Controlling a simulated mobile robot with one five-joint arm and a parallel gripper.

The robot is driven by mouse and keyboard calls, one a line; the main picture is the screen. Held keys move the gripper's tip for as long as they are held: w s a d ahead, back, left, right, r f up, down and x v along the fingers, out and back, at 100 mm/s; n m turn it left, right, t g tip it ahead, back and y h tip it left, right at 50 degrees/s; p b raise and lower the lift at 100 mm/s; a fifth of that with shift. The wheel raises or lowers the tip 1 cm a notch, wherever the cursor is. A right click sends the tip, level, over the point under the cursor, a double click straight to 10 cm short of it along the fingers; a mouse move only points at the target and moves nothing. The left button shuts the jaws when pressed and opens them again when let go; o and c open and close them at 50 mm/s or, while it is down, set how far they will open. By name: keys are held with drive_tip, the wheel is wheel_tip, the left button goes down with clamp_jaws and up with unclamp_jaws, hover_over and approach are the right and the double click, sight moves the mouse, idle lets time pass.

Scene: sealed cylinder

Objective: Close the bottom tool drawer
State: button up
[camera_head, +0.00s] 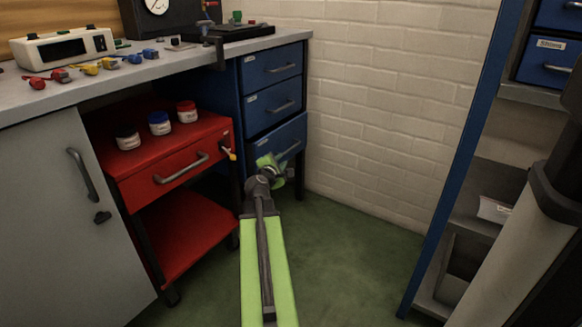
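The blue tool drawer unit (240,122) stands under the right end of the workbench. The bottom drawer (294,128) is the lowest of its blue fronts, with a dark bar handle (289,150). My gripper (270,162), with green fingers, is at the lower part of this drawer front, left of the handle. It hides the drawer's lower left part. Whether it touches the front, and whether its fingers are open or shut, is unclear.
A red tool cart (152,158) with several jars stands left of the drawer unit. A grey cabinet door (50,210) is further left. A white brick wall (390,100) is behind, and a blue-framed shelf (462,160) is on the right. Green floor (345,255) is clear between.

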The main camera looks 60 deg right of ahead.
sight(290, 150)
drive_tip(key=shift+w+f, duration=0.1)
drive_tip(key=shift+w, duration=0.05)
drive_tip(key=b+x, duration=0.3)
drive_tip(key=x, duration=1.4)
drive_tip(key=shift+d+f, duration=0.15)
drive_tip(key=shift+c, duration=0.4)
clamp_jaws()
